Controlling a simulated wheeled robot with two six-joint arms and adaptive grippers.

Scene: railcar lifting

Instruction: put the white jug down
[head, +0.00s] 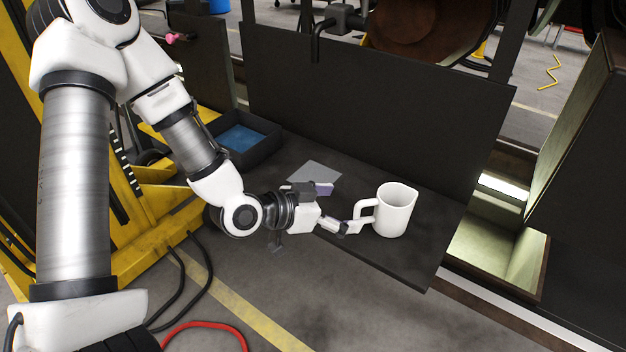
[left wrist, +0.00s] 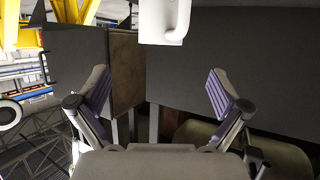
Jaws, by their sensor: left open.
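The white jug (head: 398,212) stands upright on the dark tabletop (head: 400,265), close to its front edge, with its handle pointing left toward my left gripper. My left gripper (head: 339,207) is open and empty beside the handle. One fingertip appears close to the lower part of the handle; I cannot tell whether it touches. In the left wrist view the jug (left wrist: 158,22) shows only in part at the top edge, with its handle beyond the open fingers (left wrist: 158,92) and not between the pads. My right gripper is not in view.
A flat grey plate (head: 315,172) lies on the tabletop behind my left gripper. A dark bin with a blue inside (head: 242,138) is at the back left. A dark upright panel (head: 380,115) stands behind the jug. A red cable (head: 205,326) lies on the floor.

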